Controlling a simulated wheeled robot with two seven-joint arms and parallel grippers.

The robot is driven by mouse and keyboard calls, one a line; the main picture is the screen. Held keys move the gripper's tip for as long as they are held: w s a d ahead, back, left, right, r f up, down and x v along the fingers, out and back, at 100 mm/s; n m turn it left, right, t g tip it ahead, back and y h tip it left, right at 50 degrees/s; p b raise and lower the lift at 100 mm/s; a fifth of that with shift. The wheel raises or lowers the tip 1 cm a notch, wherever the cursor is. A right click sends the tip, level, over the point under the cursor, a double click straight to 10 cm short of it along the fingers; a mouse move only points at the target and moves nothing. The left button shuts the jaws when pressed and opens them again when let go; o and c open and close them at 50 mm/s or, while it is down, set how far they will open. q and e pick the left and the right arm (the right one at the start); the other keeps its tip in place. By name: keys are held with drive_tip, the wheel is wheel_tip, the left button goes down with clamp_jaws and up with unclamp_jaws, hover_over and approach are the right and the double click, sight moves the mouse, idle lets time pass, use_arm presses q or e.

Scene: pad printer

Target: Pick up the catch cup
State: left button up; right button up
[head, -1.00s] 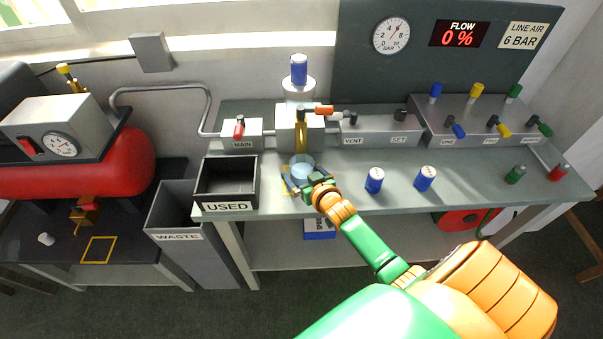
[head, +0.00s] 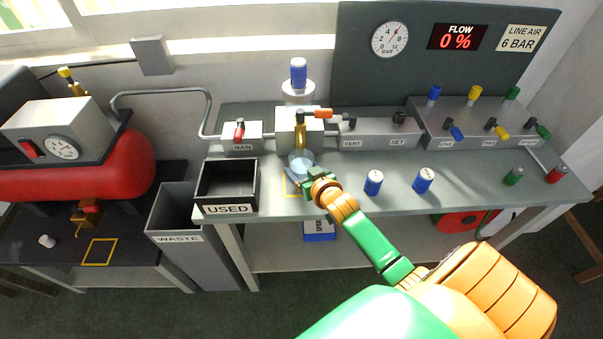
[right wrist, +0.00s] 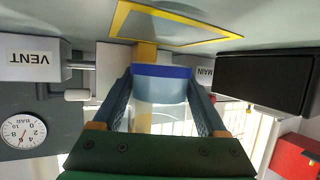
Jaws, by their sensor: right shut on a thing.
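The catch cup (head: 301,161) is a clear, bluish cup under the brass spout (head: 300,136) of the grey block. In the right wrist view the cup (right wrist: 160,90) shows a blue band at one end and sits between my two fingers. My right gripper (head: 300,178) is shut on the cup. The cup appears a little above the yellow outlined square (head: 287,188) on the bench. The square (right wrist: 175,26) also shows in the right wrist view, apart from the cup. My left gripper is not in view.
The black USED bin (head: 226,207) stands left of the cup. Two blue-and-white canisters (head: 373,182) (head: 423,180) stand to the right. The VENT and SET box (head: 380,136) is behind. The bench front between bin and canisters is otherwise clear.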

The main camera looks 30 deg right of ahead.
drive_tip(key=s+a+b, duration=0.1)
drive_tip(key=s+a, duration=0.2)
drive_tip(key=s, duration=1.5)
drive_tip(key=w+a+r+n+y, duration=0.4)
drive_tip(key=w+r+n+y, duration=0.15)
drive_tip(key=r+y, duration=0.2)
drive_tip(key=s+a+r+n+g+y, duration=0.4)
drive_tip(key=a+r+n+g+y, duration=0.1)
drive_tip(key=a+r+n, duration=0.2)
drive_tip(key=shift+s+r+y, duration=0.35)
drive_tip(key=shift+r, duration=0.25)
